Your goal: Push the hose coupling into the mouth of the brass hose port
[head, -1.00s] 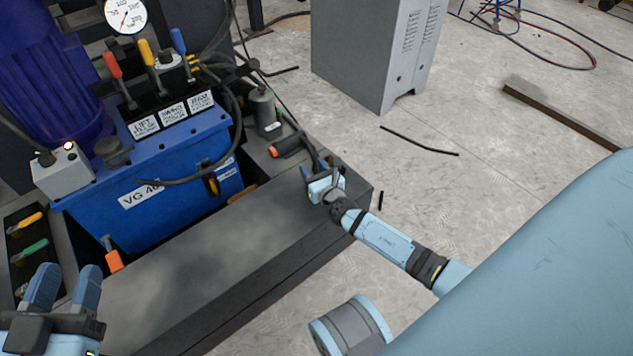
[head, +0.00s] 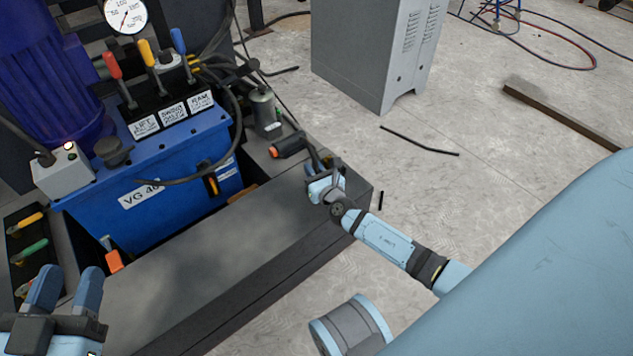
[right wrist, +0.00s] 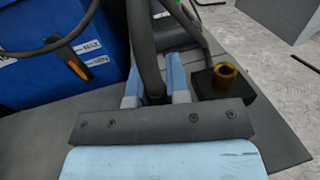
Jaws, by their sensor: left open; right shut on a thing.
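My right gripper (right wrist: 154,92) is shut on the hose coupling, with the dark hose (right wrist: 144,45) rising from between its fingers. The coupling itself is mostly hidden by the fingers and the hose. The brass hose port (right wrist: 226,76) stands on a small black block to the right of the fingers in the right wrist view, apart from them. Its round mouth faces up. In the head view my right gripper (head: 320,178) is over the far right end of the dark deck, and I cannot make out the port there. My left gripper (head: 64,288) is open and empty at lower left.
The blue power unit (head: 165,165) with levers and a gauge stands behind the dark deck (head: 215,250). A grey canister (head: 264,112) and cables are near my right gripper. A tool tray (head: 15,245) lies at left. The deck's middle is clear.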

